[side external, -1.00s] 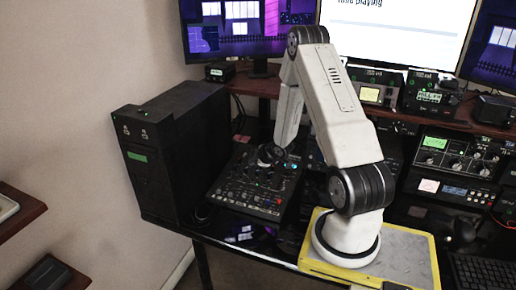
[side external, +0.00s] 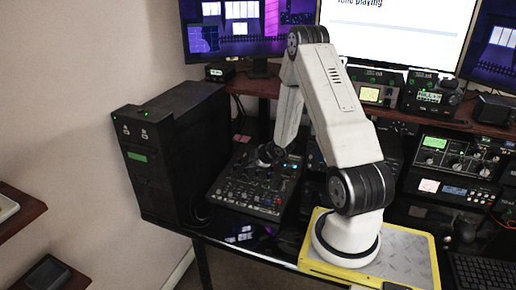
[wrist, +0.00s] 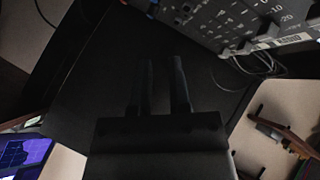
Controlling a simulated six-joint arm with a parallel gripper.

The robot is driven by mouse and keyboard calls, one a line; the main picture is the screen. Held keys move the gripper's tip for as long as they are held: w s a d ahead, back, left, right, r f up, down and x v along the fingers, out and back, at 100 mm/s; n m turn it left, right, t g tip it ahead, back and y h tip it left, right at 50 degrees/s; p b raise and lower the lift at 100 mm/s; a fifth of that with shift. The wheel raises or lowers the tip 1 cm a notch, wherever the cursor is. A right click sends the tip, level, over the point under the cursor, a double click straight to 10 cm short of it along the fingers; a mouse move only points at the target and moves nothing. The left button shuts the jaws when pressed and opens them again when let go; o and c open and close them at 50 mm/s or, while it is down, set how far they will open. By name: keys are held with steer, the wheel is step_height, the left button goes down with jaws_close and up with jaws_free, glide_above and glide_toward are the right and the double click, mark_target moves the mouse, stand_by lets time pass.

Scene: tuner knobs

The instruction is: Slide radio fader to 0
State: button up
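The mixer panel (side external: 245,190) with knobs, small lights and faders lies on the desk beside the black tower. In the wrist view the panel (wrist: 215,14) shows at the top right, with scale marks 0, 10 and 20. The fingers appear apart from the faders. In the side view my arm's end hangs over the panel's far part, and the fingertips are hard to make out.
A tall black tower case (side external: 165,150) stands left of the mixer. Radio units (side external: 455,155) fill the desk on the right, with a keyboard (side external: 485,272) in front. Monitors (side external: 235,30) stand behind on a wooden shelf. A cable (wrist: 255,66) shows near the panel.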

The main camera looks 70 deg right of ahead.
steer(key=o, duration=0.3)
steer(key=shift+o, duration=0.2)
steer(key=n+g, duration=0.1)
steer(key=f+n+g, duration=0.1)
steer(key=n, duration=0.1)
steer(key=shift+d+f+g, duration=0.15)
steer(key=shift+d+g, duration=0.1)
steer(key=shift+g, duration=0.15)
steer(key=shift+a+f+n+g, duration=0.25)
steer(key=shift+n+g, duration=0.45)
steer(key=shift+n, duration=0.2)
steer(key=shift+a+n+g+y, duration=0.3)
steer(key=shift+n+g, duration=0.1)
steer(key=shift+n, duration=0.1)
steer(key=shift+a+n+g+y, duration=0.4)
steer(key=shift+a+n+g, duration=0.3)
steer(key=shift+n, duration=0.2)
steer(key=shift+w+a+r+n+g+y, duration=0.15)
steer(key=shift+a+n+g+y, duration=0.3)
steer(key=shift+a+n, duration=0.4)
steer(key=shift+w+a+r+n+g+y, duration=0.15)
steer(key=shift+a+n+g+y, duration=0.25)
steer(key=shift+a+n, duration=0.4)
steer(key=shift+w+a+r+n+g+y, duration=0.15)
steer(key=shift+a+n+g+y, duration=0.25)
steer(key=shift+a+n, duration=0.45)
steer(key=shift+s+a+f, duration=0.1)
steer(key=shift+a, duration=0.05)
